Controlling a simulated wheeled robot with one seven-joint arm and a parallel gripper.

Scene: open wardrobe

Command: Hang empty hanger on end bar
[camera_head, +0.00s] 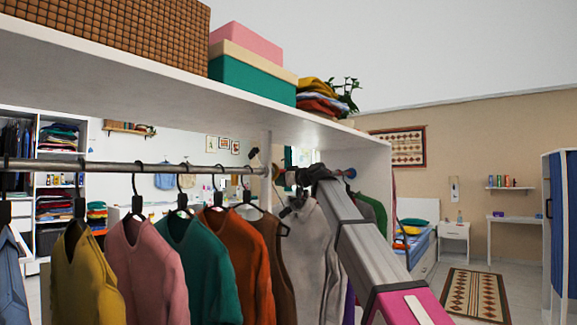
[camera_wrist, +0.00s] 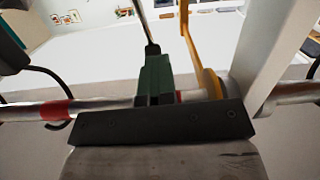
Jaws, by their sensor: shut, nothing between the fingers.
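My gripper (camera_head: 303,178) is at the rail beside the white upright, small and partly hidden by my arm in the head view. The bar carries a red band (camera_wrist: 55,110) and runs on past the white upright (camera_wrist: 285,50). I cannot clearly make out which hanger is empty, nor whether the orange-yellow piece rests on the bar.
Several garments, including a pink top (camera_head: 145,270) and a teal top (camera_head: 205,265), hang from the long rail (camera_head: 110,168) at left. A grey garment (camera_head: 308,250) hangs close to my arm. A white shelf (camera_head: 150,95) with boxes spans above. The room floor at right is open.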

